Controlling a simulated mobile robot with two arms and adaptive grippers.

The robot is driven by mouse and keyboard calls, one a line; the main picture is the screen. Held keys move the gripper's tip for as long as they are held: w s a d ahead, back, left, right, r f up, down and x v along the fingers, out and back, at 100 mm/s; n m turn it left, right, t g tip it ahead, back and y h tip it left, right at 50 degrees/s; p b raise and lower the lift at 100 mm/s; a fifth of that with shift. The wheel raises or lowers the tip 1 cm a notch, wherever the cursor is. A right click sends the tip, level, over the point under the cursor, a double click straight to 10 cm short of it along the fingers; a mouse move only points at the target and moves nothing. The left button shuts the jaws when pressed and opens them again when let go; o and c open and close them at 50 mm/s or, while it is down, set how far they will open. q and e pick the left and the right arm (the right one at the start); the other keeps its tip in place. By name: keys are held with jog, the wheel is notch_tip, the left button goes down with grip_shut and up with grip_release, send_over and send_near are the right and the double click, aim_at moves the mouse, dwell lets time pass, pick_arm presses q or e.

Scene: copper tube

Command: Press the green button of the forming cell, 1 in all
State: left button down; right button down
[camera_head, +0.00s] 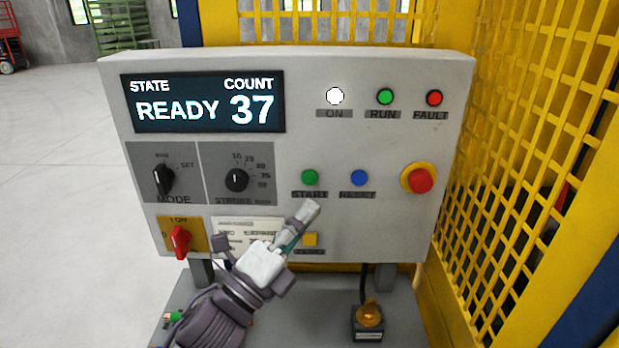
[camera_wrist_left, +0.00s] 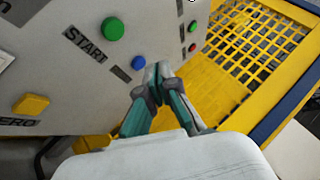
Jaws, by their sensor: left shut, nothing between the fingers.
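The green START button (camera_head: 310,177) sits on the grey control panel (camera_head: 330,230) of the forming cell, just above its START label. It also shows in the left wrist view (camera_wrist_left: 113,28), at the upper middle. My left gripper (camera_head: 308,209) is shut and empty, in front of the panel, with its fingertips just below the START button in the head view. In the left wrist view the closed fingertips (camera_wrist_left: 157,72) appear below and right of the green button, apart from it in the picture. The display (camera_head: 208,102) reads READY and COUNT 37. My right gripper is not in view.
A blue RESET button (camera_head: 359,177) is right of START, and a red emergency stop (camera_head: 421,180) is farther right. A yellow button (camera_head: 310,239) lies below. Black knobs and a red switch (camera_head: 181,242) are at left. Yellow mesh fencing (camera_head: 520,180) borders the right side.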

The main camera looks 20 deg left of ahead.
aim_at(310, 178)
pick_arm(q)
jog(key=w+a, duration=0.1)
jog(key=w, duration=0.4)
jog(key=shift+w+a, duration=0.35)
jog(key=shift+w, duration=0.05)
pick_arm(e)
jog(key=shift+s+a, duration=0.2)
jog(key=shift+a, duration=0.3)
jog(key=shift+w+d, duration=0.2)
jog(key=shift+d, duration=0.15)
pick_arm(q)
jog(key=shift+w, duration=0.15)
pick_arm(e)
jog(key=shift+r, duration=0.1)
pick_arm(q)
jog(key=shift+w+a, duration=0.1)
jog(key=shift+w, duration=0.2)
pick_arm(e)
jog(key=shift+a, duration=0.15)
